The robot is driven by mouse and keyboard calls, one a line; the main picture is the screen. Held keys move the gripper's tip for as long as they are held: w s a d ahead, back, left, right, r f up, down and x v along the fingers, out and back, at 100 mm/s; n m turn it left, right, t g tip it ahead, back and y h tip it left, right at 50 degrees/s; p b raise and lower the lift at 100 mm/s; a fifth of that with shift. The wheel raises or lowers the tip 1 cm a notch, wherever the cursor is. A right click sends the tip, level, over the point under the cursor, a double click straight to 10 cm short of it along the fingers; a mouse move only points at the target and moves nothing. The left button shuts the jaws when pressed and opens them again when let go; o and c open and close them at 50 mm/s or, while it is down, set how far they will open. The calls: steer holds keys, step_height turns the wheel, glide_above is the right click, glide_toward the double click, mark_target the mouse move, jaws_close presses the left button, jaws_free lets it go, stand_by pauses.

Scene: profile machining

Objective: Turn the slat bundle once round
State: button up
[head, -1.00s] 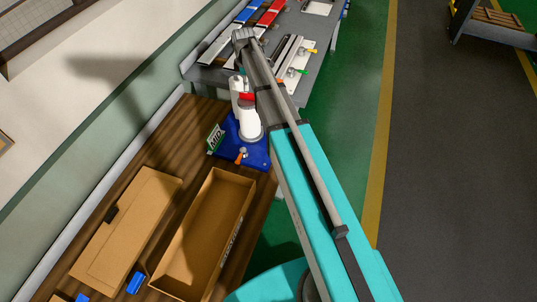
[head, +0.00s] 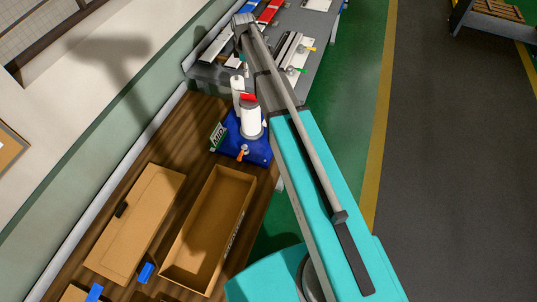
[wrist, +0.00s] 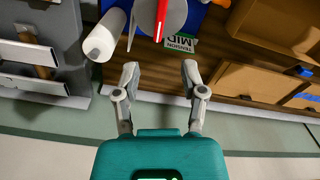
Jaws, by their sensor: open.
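A blue base (head: 258,151) on the brown wooden table carries a white round part (head: 251,122) with a red piece (head: 248,97) at its top. In the wrist view a narrow red piece (wrist: 161,20) stands over a grey disc (wrist: 178,22), with a thin white piece beside it. I cannot tell whether this is the slat bundle. A white roll (head: 238,84) stands behind; it also shows in the wrist view (wrist: 104,36). My gripper (wrist: 160,72) is open and empty, apart from the red piece and disc. The head view does not show its fingers.
An open cardboard box (head: 240,190) and a flat cardboard piece (head: 136,222) lie on the table near small blue items (head: 146,272). A green sign (head: 217,136) stands by the base. The grey bench (head: 310,72) behind holds slats and clamps. A wall runs along the left.

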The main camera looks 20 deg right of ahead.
steer(key=s+f+m+b, duration=0.4)
steer(key=s+f+b, duration=0.2)
steer(key=s, duration=0.4)
steer(key=s+f+m+b, duration=0.5)
steer(key=s+f+b, duration=0.1)
steer(key=s, duration=0.3)
steer(key=s+f+m+b, duration=0.5)
steer(key=s+f+b, duration=0.1)
steer(key=s, duration=0.4)
steer(key=shift+s, duration=0.3)
